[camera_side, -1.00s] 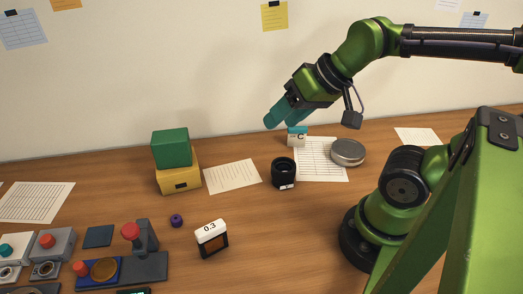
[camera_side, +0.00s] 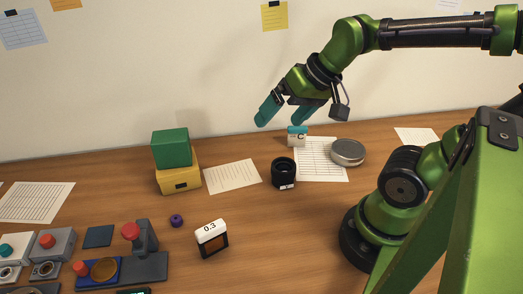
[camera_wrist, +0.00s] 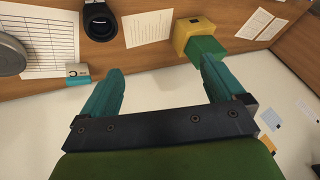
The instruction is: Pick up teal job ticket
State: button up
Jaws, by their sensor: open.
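The teal job ticket (camera_side: 297,138) is a small white card with a teal top and a letter C. It stands at the back of the table, by the edge of a printed sheet. In the wrist view, the ticket (camera_wrist: 78,75) is left of the left finger, apart from it. My gripper (camera_side: 285,113) is open and empty, with two teal fingers spread above the table near the wall. In the side view its right fingertip appears just above the ticket. In the wrist view, nothing is between the fingers of my gripper (camera_wrist: 160,68).
A black lens ring (camera_side: 284,174) and a round grey tin (camera_side: 347,152) stand near the ticket. A green box (camera_side: 171,148) sits on a yellow box (camera_side: 178,180) to the left. A 0.3 block (camera_side: 212,238) stands in front. The wall is close behind.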

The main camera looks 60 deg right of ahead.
jog(key=w+d+f+m+g+h, duration=0.1)
jog(key=w+d+m, duration=0.15)
jog(key=d, duration=0.25)
jog(key=w+d+f+m+g, duration=0.1)
jog(key=w+d+f+g, duration=0.15)
jog(key=d, duration=0.25)
jog(key=m+g, duration=0.3)
send_over(297, 132)
jog(key=d, duration=0.1)
notch_tip(297, 132, down, 2)
jog(key=shift+n+h, duration=0.25)
jog(key=shift+h, duration=0.05)
notch_tip(297, 132, down, 17)
jog(key=shift+w+r, duration=0.15)
jog(key=shift+r, duration=0.05)
jog(key=c, duration=1)
jog(key=shift+r, duration=0.1)
jog(key=shift+c, duration=0.2)
